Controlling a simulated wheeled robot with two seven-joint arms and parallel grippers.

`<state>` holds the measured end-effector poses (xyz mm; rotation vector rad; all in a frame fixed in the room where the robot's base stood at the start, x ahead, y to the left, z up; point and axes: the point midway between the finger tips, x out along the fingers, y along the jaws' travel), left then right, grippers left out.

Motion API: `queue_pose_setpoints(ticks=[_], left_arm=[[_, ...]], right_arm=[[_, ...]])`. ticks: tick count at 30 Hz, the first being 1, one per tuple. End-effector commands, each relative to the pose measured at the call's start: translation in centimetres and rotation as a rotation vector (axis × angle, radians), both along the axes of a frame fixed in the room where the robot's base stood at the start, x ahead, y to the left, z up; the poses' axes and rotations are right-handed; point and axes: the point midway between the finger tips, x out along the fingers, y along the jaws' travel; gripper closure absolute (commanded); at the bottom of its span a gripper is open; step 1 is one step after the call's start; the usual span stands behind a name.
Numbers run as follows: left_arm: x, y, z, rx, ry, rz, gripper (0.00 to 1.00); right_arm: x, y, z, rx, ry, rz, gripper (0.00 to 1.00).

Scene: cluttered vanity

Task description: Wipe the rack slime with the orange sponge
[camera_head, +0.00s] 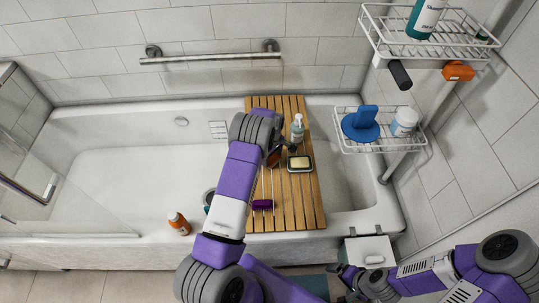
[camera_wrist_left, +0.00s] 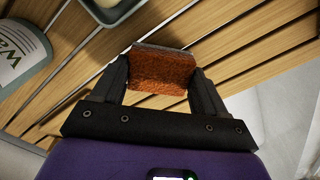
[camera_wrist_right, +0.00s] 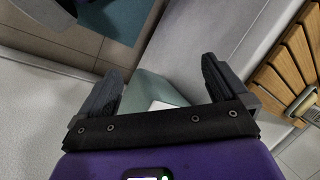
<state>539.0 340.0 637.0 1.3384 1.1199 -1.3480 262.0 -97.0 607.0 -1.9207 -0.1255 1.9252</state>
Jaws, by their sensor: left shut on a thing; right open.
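My left gripper (camera_head: 279,151) is over the slatted wooden board (camera_head: 308,212) across the bathtub. In the left wrist view it (camera_wrist_left: 163,80) is shut on the orange sponge (camera_wrist_left: 163,70), a rough orange-brown block with a greyish far edge. In the head view the arm largely hides the sponge. A white wire rack has an upper shelf (camera_head: 385,45) and a lower shelf (camera_head: 350,149) at the right wall. I cannot make out slime on it for certain. My right gripper (camera_head: 342,274) is low at the front right; in its wrist view it (camera_wrist_right: 160,85) is open and empty.
A pump bottle (camera_head: 297,132) and a soap dish (camera_head: 300,169) stand on the board near my left gripper. The lower shelf holds a blue item (camera_head: 360,127) and a white jar (camera_head: 404,122). An orange bottle (camera_head: 179,224) stands on the tub's front edge.

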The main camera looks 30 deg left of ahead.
Motion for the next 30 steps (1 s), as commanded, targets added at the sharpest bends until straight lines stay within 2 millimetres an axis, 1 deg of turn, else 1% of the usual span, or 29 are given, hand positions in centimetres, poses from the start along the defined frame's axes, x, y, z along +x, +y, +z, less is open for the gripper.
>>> queue_pose_setpoints(ticks=[1, 2, 18, 23, 30], left_arm=[[0.1, 0.1, 1.9, 0.001, -0.006, 0.001, 0.55], [0.1, 0.1, 2.0, 0.001, -0.004, 0.001, 0.55], [-0.2, 0.6, 6.8, 0.001, -0.003, 0.008, 0.55], [-0.3, 0.6, 7.5, 0.001, -0.003, 0.009, 0.55], [-0.3, 0.6, 7.5, 0.001, -0.003, 0.009, 0.55]], right_arm=[[0.0, 0.0, 0.7, 0.000, 0.000, 0.000, 0.00], [0.0, 0.0, 0.8, 0.000, 0.000, 0.000, 0.00], [0.0, 0.0, 3.9, 0.000, 0.000, 0.000, 0.00], [0.0, 0.0, 4.4, 0.000, 0.000, 0.000, 0.00], [0.0, 0.0, 4.3, 0.000, 0.000, 0.000, 0.00]])
